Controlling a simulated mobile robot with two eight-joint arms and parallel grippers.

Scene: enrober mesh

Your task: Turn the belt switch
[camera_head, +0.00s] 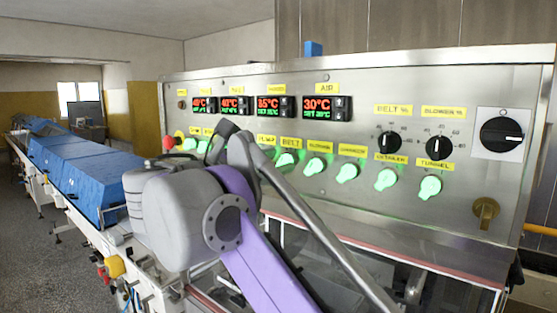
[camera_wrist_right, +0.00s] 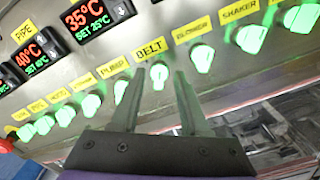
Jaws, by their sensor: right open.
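The belt switch is a glowing green knob (camera_head: 286,160) under the yellow BELT label on the steel panel. In the right wrist view the same belt switch (camera_wrist_right: 158,75) sits between and just beyond my right fingertips. My right gripper (camera_wrist_right: 157,92) is open and empty, its two dark fingers pointing at the panel on either side of the knob. I cannot tell whether the fingers touch it. In the head view my purple and grey right arm hides much of the gripper. My left gripper does not show.
Similar green knobs flank the switch, including the pump (camera_wrist_right: 123,87) and blower (camera_wrist_right: 202,57) ones. The steel panel (camera_head: 440,210) also carries red-green temperature displays (camera_head: 275,107) and black dials (camera_head: 389,142). Blue covers (camera_head: 80,170) line the conveyor at left.

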